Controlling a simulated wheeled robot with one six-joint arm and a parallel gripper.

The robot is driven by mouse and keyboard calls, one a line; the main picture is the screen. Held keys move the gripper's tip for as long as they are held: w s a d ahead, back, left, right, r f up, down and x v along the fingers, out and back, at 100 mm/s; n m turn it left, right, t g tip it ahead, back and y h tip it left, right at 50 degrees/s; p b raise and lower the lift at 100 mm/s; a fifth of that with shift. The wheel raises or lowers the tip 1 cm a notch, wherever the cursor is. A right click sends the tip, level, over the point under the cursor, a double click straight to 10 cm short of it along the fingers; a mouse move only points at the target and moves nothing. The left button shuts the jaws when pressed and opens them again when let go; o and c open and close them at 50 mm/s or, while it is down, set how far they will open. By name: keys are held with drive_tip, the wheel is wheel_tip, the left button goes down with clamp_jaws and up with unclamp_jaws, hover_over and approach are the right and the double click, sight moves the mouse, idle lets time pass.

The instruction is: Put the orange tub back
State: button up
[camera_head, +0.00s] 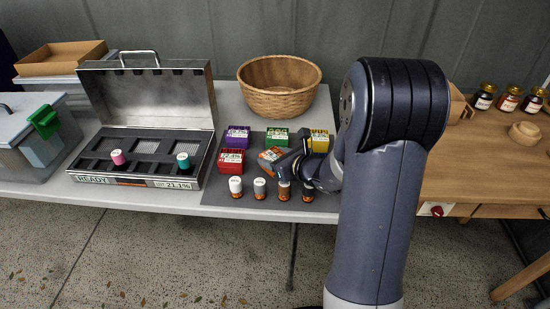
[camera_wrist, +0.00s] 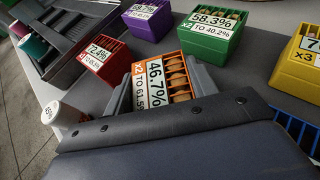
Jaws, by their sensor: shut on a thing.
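The orange tub (camera_wrist: 180,68) has a white label reading 46.7% and holds tan pieces in slots. My gripper (camera_wrist: 165,88) is shut on it, with a grey finger on either side. In the head view the orange tub (camera_head: 269,156) sits turned and tilted against its neighbours, partly behind my gripper (camera_head: 284,158). Whether its bottom touches the mat cannot be told. The red tub (camera_head: 231,161) is to its left, the purple tub (camera_head: 237,138) and green tub (camera_head: 277,138) behind, and the yellow tub (camera_head: 319,141) to the right.
A blue tub (camera_wrist: 297,128) shows partly at the right of the wrist view. Several small bottles, one white-capped (camera_head: 235,186), line the mat's front. An open metal case (camera_head: 146,182) stands left, a wicker basket (camera_head: 280,88) behind. My arm hides the right side.

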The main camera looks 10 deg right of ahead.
drive_tip(key=o, duration=1)
drive_tip(key=shift+f, duration=0.2)
drive_tip(key=shift+s+r, duration=0.1)
drive_tip(key=shift+r, duration=0.05)
drive_tip(key=shift+r+p, duration=0.3)
drive_tip(key=shift+p, duration=0.25)
drive_tip(key=p+v, duration=0.2)
drive_tip(key=v, duration=1)
drive_tip(key=shift+r+p, duration=0.35)
drive_tip(key=shift+p, duration=0.05)
